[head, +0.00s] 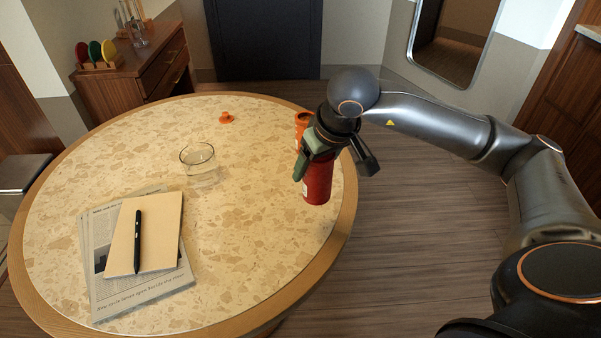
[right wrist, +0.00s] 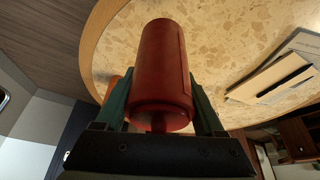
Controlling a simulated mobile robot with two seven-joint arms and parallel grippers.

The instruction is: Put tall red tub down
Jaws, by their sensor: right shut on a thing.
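The tall red tub (head: 318,181) is held by my right gripper (head: 319,150) near the right edge of the round table (head: 250,215). The gripper's greenish fingers are shut on its upper part, and the tub hangs nearly upright. In the right wrist view the tub (right wrist: 162,70) fills the middle, between the two fingers (right wrist: 160,108), with the tabletop (right wrist: 215,45) behind it. I cannot tell whether its bottom touches the tabletop. My left gripper is in neither view.
An orange thing (head: 302,120) stands just behind the tub, partly hidden by the gripper. A small orange object (head: 226,118) and a clear glass (head: 197,157) are farther left. A newspaper, notebook (head: 158,225) and pen lie at left. The table's front right is clear.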

